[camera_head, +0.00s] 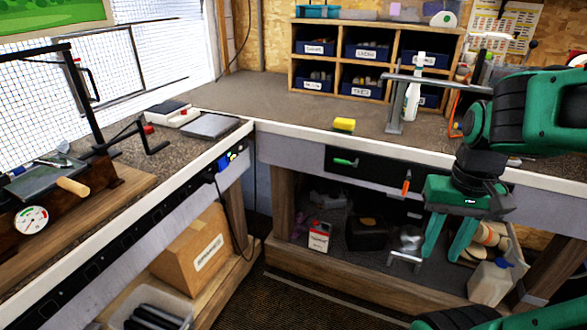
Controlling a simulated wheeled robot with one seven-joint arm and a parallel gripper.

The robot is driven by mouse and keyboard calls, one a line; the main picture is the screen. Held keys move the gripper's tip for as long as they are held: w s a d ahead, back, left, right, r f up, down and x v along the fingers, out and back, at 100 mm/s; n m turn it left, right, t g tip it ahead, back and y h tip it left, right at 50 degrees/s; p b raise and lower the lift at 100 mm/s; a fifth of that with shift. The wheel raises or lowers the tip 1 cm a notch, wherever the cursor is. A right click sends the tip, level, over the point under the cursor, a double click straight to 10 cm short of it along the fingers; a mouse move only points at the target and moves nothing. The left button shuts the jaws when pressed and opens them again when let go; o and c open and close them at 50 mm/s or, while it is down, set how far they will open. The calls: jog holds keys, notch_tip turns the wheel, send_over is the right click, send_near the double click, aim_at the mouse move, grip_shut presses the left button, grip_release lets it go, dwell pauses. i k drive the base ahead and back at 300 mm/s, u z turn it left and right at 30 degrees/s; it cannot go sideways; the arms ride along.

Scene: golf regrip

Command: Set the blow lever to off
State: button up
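A green-handled lever (344,162) lies about level on the black panel (375,170) under the back bench's edge. An orange-handled lever (406,183) hangs nearly upright further right on the same panel. No readable label shows which of the two is the blow lever. My gripper (446,252) points down in front of the bench, at the right, lower than both levers. Its green fingers are apart with nothing seen between them. It is right of the orange lever and appears apart from it.
The left bench carries a pressure gauge (31,220). Floor between the benches looks clear.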

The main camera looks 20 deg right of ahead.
aim_at(355, 164)
jog(key=u, duration=1.85)
jog(key=i, duration=0.6)
jog(key=z, duration=2.6)
